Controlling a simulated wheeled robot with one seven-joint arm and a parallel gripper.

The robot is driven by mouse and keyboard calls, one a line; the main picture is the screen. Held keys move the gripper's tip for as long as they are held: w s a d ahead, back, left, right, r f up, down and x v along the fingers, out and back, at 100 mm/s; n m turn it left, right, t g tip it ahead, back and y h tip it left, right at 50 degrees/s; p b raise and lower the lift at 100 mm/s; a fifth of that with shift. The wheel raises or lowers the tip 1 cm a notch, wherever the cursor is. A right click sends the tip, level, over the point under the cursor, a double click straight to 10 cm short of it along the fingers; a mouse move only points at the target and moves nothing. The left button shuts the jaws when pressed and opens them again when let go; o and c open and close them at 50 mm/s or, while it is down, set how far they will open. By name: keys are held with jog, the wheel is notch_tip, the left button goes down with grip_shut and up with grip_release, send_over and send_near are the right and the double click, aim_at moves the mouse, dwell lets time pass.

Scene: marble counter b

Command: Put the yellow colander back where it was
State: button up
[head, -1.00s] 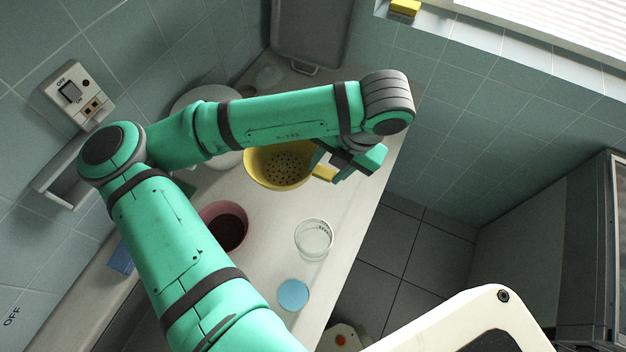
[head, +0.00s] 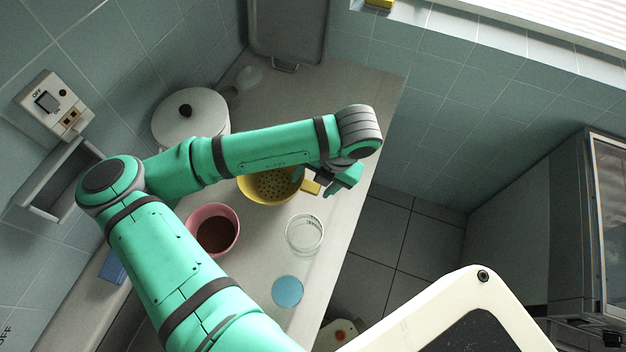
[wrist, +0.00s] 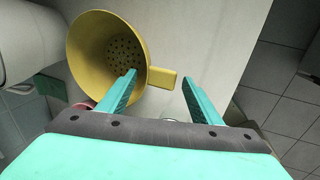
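The yellow colander (head: 268,187) is at the counter's middle, partly hidden by my arm in the head view. Its holed bottom shows inside it in the wrist view (wrist: 108,60). Its short handle (wrist: 163,78) points right, toward the counter's edge. My gripper (wrist: 160,77) has its two teal fingers well apart, one on each side of the handle. The left fingertip overlaps the colander's rim in the picture. I cannot tell whether either finger touches it. In the head view my gripper (head: 338,183) is at the handle's side. Whether the colander rests on the counter is unclear.
A pink bowl (head: 232,218) with brown contents, a glass (head: 304,235) and a blue disc (head: 288,291) stand in front. A white lidded pot (head: 190,112) is behind my arm.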

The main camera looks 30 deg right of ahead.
jog(key=shift+w, duration=0.1)
jog(key=v, duration=1.2)
jog(key=shift+s, duration=0.2)
jog(key=shift+w+a, duration=0.1)
